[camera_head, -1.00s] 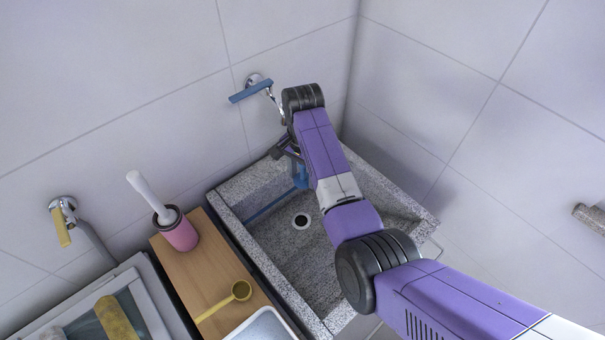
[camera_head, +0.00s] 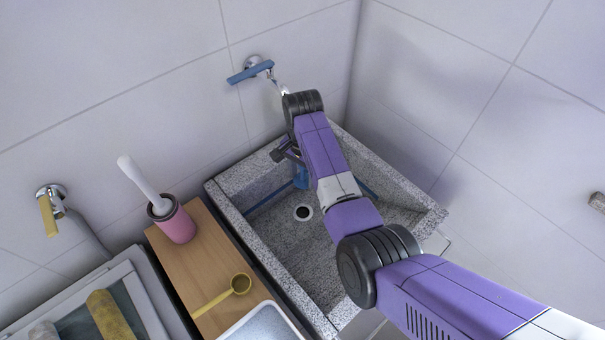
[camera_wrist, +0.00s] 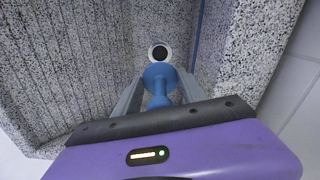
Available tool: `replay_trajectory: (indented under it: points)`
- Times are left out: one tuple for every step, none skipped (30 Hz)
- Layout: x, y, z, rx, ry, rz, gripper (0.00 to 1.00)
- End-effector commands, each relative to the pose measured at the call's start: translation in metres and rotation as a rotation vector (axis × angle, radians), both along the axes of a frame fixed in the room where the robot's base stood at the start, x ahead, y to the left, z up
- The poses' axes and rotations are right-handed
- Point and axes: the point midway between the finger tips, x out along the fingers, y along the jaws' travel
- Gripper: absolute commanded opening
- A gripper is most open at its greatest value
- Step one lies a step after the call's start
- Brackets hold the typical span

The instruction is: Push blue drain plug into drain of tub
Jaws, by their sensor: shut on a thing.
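The blue drain plug (camera_wrist: 158,77) has a wide round end and a narrower stem. My gripper (camera_wrist: 160,88) is shut on the plug, with a finger on each side of it, in the wrist view. The drain also shows uncovered in the head view (camera_head: 303,212), in the floor of the speckled grey stone tub (camera_head: 228,207).
A blue faucet handle (camera_head: 250,72) is on the wall behind the tub. A thin blue bar (camera_head: 268,201) lies across the tub. Left of the tub, a wooden counter (camera_head: 207,262) holds a pink brush holder (camera_head: 176,222) and a yellow ladle (camera_head: 238,285). Tiled walls close the back and right.

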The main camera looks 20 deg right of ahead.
Motion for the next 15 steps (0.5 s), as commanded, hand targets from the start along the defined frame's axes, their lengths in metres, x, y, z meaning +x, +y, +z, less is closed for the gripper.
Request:
replay_trajectory:
  points:
    - [0.0, 0.0, -0.009, 0.0, 0.0, 0.0, 0.06]
    - [0.0, 0.0, -0.012, 0.0, 0.0, 0.0, 0.06]
    - [0.0, 0.0, -0.016, 0.0, 0.0, 0.0, 0.06]
    - [0.0, 0.0, -0.018, 0.0, 0.0, 0.0, 0.06]
    - [0.0, 0.0, -0.021, 0.0, 0.0, 0.0, 0.06]
    - [0.0, 0.0, -0.025, 0.0, 0.0, 0.0, 0.06]
    - [0.0, 0.0, -0.027, 0.0, 0.0, 0.0, 0.06]
    - [0.0, 0.0, -0.03, 0.0, 0.0, 0.0, 0.06]
    - [0.0, 0.0, -0.034, 0.0, 0.0, 0.0, 0.06]
    - [0.0, 0.0, -0.036, 0.0, 0.0, 0.0, 0.06]
    - [0.0, 0.0, -0.039, 0.0, 0.0, 0.0, 0.06]
    - [0.0, 0.0, -0.043, 0.0, 0.0, 0.0, 0.06]
    - [0.0, 0.0, -0.045, 0.0, 0.0, 0.0, 0.06]
    - [0.0, 0.0, -0.048, 0.0, 0.0, 0.0, 0.06]
    - [0.0, 0.0, -0.052, 0.0, 0.0, 0.0, 0.06]
